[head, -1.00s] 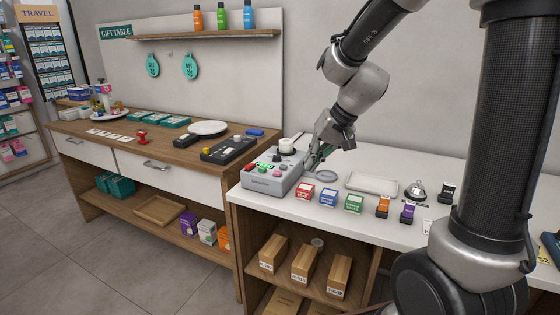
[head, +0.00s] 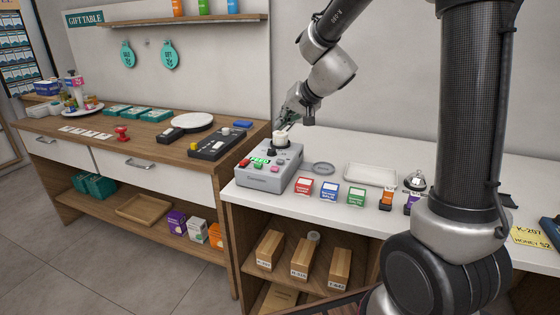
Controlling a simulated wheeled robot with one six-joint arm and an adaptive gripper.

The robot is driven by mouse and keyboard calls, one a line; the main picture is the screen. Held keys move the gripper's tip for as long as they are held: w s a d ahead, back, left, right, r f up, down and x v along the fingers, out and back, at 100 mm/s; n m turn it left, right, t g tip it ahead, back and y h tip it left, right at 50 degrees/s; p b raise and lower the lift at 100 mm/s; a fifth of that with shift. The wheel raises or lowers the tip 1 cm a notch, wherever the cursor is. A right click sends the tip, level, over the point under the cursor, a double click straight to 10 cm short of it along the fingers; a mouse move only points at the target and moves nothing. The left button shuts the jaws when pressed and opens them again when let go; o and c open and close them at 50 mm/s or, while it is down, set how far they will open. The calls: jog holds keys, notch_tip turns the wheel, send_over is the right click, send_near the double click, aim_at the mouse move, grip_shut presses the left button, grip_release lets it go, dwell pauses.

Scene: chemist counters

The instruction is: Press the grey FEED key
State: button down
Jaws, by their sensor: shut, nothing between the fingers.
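The grey key device (head: 262,181) stands at the left end of the white counter. It has a lit green display (head: 260,161), a red key (head: 244,163), a pinkish key (head: 275,170) and other small keys. I cannot make out which of them is the grey FEED key; lettering is too small to read. A pale round roll (head: 282,140) sits in a dark holder at the device's back. My gripper (head: 285,127) is shut and empty, just above and behind this roll. Its fingertips are small and dark here, and I cannot tell whether they touch it.
Right of the device are a grey ring (head: 324,168), small red, blue (head: 328,189) and green boxes, and a white tray (head: 370,174). A wooden table (head: 60,125) with a black keyed device (head: 212,146) stands to the left. The wall is close behind my gripper.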

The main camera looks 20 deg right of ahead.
jog(key=shift+f, duration=4.35)
jog(key=shift+f, duration=0.1)
jog(key=shift+f, duration=0.3)
jog(key=shift+f, duration=0.4)
jog(key=shift+r, duration=0.8)
jog(key=shift+r, duration=2.55)
